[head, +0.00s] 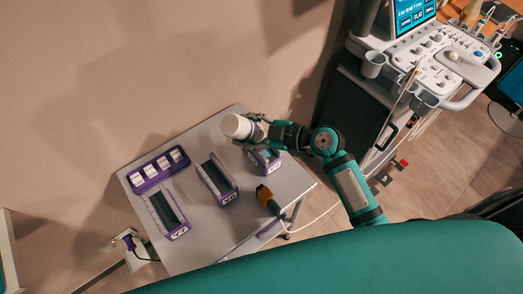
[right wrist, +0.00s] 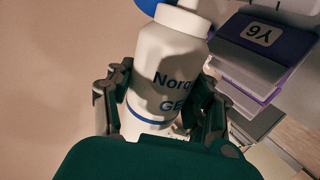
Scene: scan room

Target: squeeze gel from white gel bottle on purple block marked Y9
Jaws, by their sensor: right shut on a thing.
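The white gel bottle (head: 236,126) is in my right gripper (head: 254,130), held tilted over the back right of the grey cart top. In the right wrist view, the gripper's fingers (right wrist: 160,105) are closed around the bottle's body (right wrist: 170,65), its neck towards the top of the picture. A purple block (head: 274,167) is partly hidden below this gripper, with a blue patch at its top. Two other purple blocks (head: 228,197) (head: 179,232) with dark channels stand to the left. In the wrist view, a purple block's label (right wrist: 262,34) seems to read Y6. My left gripper is not in view.
A purple rack (head: 150,181) with several white-labelled items stands at the cart top's (head: 250,215) left back. An ultrasound machine (head: 430,75) stands at right. The cart's front middle is clear.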

